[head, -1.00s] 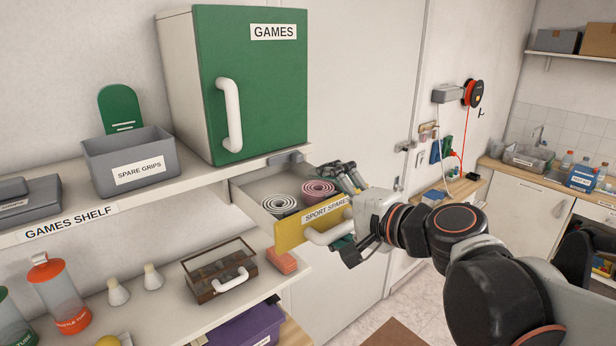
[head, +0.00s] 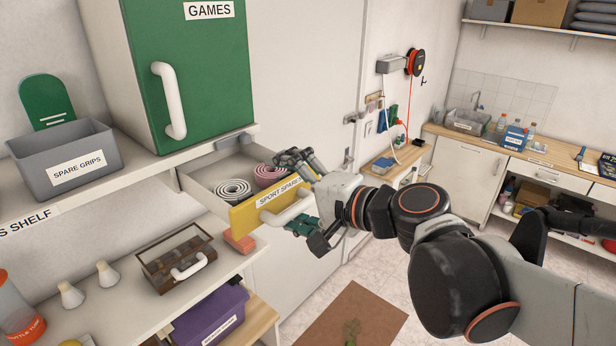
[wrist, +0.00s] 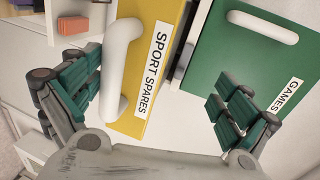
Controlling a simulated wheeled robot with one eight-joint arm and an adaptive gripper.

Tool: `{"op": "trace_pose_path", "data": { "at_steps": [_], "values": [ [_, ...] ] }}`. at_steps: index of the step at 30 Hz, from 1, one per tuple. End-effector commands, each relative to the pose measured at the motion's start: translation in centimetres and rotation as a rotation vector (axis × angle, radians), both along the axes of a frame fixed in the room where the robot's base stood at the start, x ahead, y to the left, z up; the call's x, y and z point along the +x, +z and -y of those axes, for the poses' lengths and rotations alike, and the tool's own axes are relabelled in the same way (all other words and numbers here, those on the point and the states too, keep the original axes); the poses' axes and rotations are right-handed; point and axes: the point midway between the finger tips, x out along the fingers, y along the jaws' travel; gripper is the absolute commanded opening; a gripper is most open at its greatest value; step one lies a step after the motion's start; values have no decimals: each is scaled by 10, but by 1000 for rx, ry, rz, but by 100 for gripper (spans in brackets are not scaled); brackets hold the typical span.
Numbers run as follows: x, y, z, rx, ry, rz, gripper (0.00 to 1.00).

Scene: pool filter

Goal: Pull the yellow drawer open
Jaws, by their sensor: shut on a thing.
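The yellow drawer front (head: 243,215), labelled SPORT SPARES, stands out from under the shelf below the green cabinet. The drawer is open, with a white coil (head: 234,190) and a pink coil (head: 268,176) inside. Its white handle (head: 287,211) is on the front and also shows in the wrist view (wrist: 113,70). The exact contact is unclear.
A green GAMES cabinet (head: 190,70) and a grey SPARE GRIPS bin (head: 65,158) stand on the shelf above. A brown lidded box (head: 176,258) and an orange block (head: 239,241) lie below. Floor with a brown mat (head: 345,318) is open in front.

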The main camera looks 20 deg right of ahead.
Motion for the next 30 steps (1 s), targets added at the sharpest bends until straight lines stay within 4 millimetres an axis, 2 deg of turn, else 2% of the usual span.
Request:
{"op": "trace_pose_path", "data": {
  "at_steps": [1,5,8,12,30],
  "values": [
    [3,16,4,16,-10,8,77],
    [-4,18,9,16,-12,10,80],
    [-10,18,11,17,-9,8,62],
    [-16,18,17,16,-8,5,25],
    [-48,23,36,14,-5,4,25]
  ]
}}
